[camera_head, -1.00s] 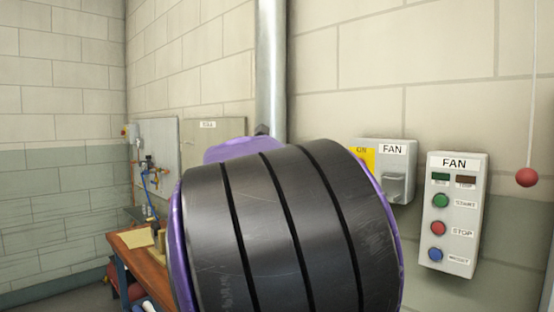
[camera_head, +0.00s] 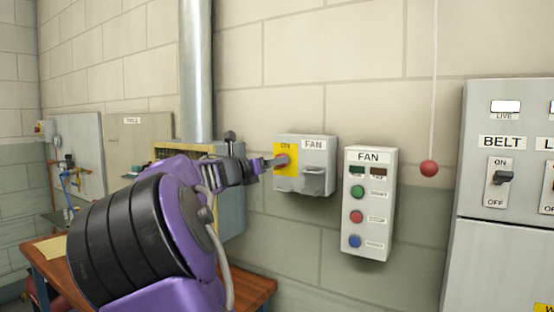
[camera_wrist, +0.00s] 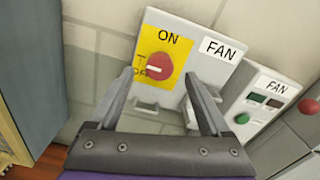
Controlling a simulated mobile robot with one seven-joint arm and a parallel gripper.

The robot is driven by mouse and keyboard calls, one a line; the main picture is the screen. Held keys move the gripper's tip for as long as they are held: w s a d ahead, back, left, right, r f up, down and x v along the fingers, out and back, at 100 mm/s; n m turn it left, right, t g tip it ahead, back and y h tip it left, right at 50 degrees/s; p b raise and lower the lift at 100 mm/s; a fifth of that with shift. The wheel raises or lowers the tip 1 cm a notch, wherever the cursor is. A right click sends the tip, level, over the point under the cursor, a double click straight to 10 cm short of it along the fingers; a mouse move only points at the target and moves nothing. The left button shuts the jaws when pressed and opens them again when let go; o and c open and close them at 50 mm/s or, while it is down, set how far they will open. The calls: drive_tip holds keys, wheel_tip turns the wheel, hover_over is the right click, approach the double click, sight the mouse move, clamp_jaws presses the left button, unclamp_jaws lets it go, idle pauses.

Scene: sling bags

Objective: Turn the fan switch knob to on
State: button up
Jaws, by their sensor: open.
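The fan switch box (camera_head: 314,151) is grey, on the wall, with a yellow ON plate (camera_head: 279,153) on its left half. In the wrist view the red knob (camera_wrist: 161,66) sits on the yellow plate (camera_wrist: 177,47), its white line running roughly sideways. In the head view the knob (camera_head: 283,160) is partly covered by my fingertips. My gripper (camera_head: 268,163) reaches the box from the left. In the wrist view my gripper (camera_wrist: 160,82) is open, its two fingers apart on either side below the knob. I cannot tell whether a finger touches it.
A FAN button panel (camera_head: 368,204) with green, red and blue buttons is right of the box. A red ball (camera_head: 429,168) hangs on a cord. A grey BELT cabinet (camera_head: 503,140) stands at the right. A wooden bench (camera_head: 252,290) and a pipe (camera_head: 196,70) are near my arm.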

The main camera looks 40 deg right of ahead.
drive_tip(key=shift+p+x, duration=0.4)
drive_tip(key=shift+x, duration=2.15)
drive_tip(key=shift+c, duration=0.3)
clamp_jaws()
